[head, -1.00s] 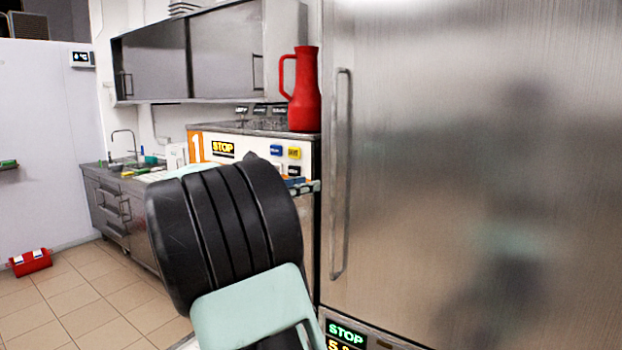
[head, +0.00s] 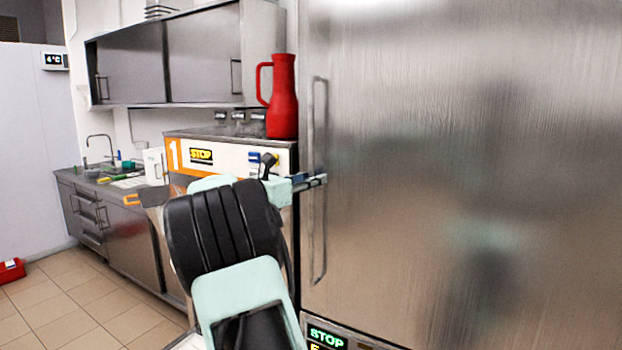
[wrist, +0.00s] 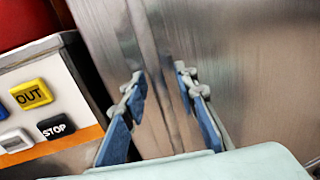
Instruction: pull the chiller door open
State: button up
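The chiller door (head: 470,170) is a tall brushed-steel panel on the right of the head view and looks closed. Its long vertical handle (head: 319,79) runs along the door's left edge. My gripper (head: 313,182) is at the handle's middle height, with its fingers reaching across it. In the wrist view, the two blue-and-grey fingers of my gripper (wrist: 161,88) are apart, in front of the steel door (wrist: 250,70). A narrow upright strip, seemingly the handle, shows between them. I cannot tell whether either finger touches it.
A machine with an orange-and-white panel (head: 230,155) stands just left of the chiller, with a red jug (head: 282,100) on top. Its OUT button (wrist: 31,95) and STOP button (wrist: 56,127) are close beside my gripper.

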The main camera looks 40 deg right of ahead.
grip_shut()
jog(key=shift+a, duration=0.1)
dwell(0.4)
